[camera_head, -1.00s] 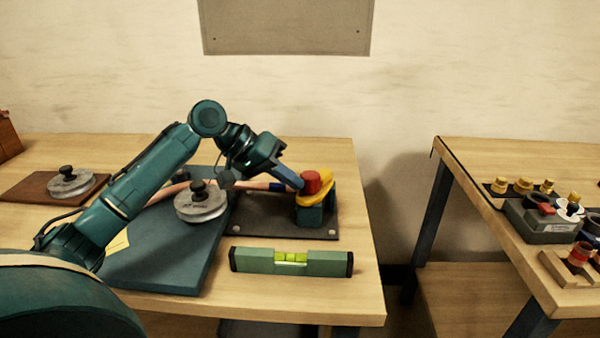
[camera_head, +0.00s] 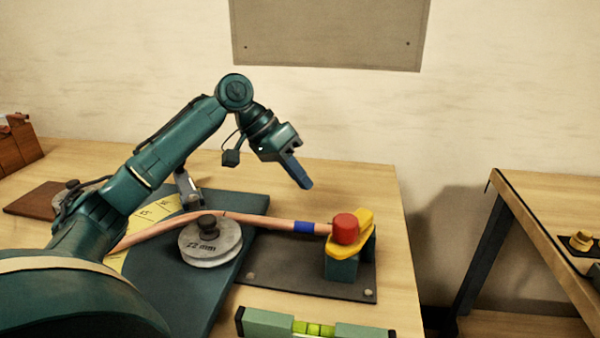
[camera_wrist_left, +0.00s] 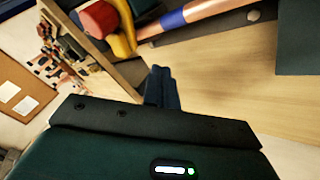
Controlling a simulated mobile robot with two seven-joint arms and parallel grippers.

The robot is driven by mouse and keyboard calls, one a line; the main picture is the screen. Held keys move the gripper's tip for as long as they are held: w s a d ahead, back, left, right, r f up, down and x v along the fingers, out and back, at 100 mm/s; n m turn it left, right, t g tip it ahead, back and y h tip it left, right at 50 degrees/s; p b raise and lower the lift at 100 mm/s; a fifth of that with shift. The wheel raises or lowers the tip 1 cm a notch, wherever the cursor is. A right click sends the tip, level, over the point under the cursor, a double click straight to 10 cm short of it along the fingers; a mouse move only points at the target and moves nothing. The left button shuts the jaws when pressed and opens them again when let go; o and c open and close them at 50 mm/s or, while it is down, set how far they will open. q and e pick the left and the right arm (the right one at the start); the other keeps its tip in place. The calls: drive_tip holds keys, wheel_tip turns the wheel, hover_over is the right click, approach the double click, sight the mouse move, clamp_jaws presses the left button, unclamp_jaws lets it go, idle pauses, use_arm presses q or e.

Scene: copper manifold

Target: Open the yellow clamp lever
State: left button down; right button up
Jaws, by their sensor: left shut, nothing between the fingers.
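The yellow clamp lever (camera_head: 362,222) lies on top of a green clamp block (camera_head: 341,268), with a red knob (camera_head: 345,228) at its near left part. The red knob (camera_wrist_left: 98,19) and yellow lever (camera_wrist_left: 124,40) also show at the top of the left wrist view. A copper pipe (camera_head: 270,222) with a blue band (camera_head: 304,227) runs to the clamp from the left. My left gripper (camera_head: 304,181) is shut and empty, above and behind the pipe, left of the lever and apart from it. Its fingers (camera_wrist_left: 161,88) also show in the left wrist view. My right gripper is not in view.
A grey weight (camera_head: 211,243) marked 22 mm stands on the teal board (camera_head: 190,290). A green spirit level (camera_head: 280,326) lies at the front. The clamp sits on a dark plate (camera_head: 285,270). Bare wood (camera_head: 375,182) lies behind the clamp. A second table stands right.

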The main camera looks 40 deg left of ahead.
sight(353, 225)
use_arm(q)
drive_tip(key=x, duration=0.6)
drive_tip(key=d, duration=0.3)
drive_tip(key=shift+s+d+f, duration=0.1)
drive_tip(key=shift+s+d, duration=0.05)
drive_tip(key=shift+s, duration=0.1)
drive_tip(key=shift+d, duration=0.4)
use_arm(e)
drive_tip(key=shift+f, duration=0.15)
use_arm(q)
drive_tip(key=shift+p, duration=0.35)
drive_tip(key=shift+d+p, duration=0.1)
drive_tip(key=shift+p, duration=0.2)
drive_tip(key=shift+w+m, duration=0.1)
drive_tip(key=shift+m, duration=0.2)
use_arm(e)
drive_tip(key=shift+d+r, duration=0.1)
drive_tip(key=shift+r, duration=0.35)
